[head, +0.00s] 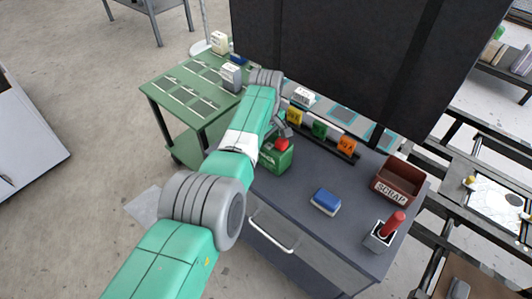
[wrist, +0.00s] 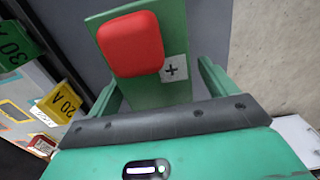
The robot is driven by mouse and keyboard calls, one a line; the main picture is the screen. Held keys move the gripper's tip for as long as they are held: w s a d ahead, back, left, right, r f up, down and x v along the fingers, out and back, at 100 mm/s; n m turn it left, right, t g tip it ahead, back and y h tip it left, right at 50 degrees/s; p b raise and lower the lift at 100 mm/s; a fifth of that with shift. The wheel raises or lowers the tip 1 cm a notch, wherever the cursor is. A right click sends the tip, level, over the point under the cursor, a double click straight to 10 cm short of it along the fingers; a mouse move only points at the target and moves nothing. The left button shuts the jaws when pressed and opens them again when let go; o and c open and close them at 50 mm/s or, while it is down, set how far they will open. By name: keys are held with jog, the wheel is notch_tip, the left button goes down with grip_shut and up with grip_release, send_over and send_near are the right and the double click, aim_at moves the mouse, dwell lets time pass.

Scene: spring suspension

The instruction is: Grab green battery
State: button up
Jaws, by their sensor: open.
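The green battery (head: 275,158) stands on the grey workbench in the head view, a green block with a red cap on top. In the wrist view the battery (wrist: 177,40) fills the upper middle, with its red cap and a "+" label showing. My gripper (wrist: 160,88) is open, one finger to the left of the battery and one to the right. The battery's near end lies between the fingers; whether they touch it I cannot tell. In the head view my gripper (head: 283,131) is just above and behind the battery, partly hidden by my arm.
Yellow, green and orange labelled fuses (head: 319,130) stand in a row behind the battery. A blue-topped block (head: 326,202), a red SCRAP bin (head: 400,178) and a red-handled holder (head: 380,237) are to the right. A green cart (head: 165,92) stands left. The bench between battery and blue-topped block is clear.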

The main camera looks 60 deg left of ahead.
jog(key=shift+r, duration=0.1)
grip_shut()
jog(key=shift+r+p, duration=1.6)
jog(key=shift+r, duration=0.4)
jog(key=p, duration=0.1)
jog(key=r+p, duration=0.1)
jog(key=shift+s+d+p, duration=0.15)
jog(key=shift+d+p, duration=0.15)
jog(key=shift+p, duration=0.05)
jog(key=s+d+p, duration=0.8)
jog(key=s+d, duration=0.2)
jog(key=d, duration=0.1)
jog(key=shift+d, duration=0.25)
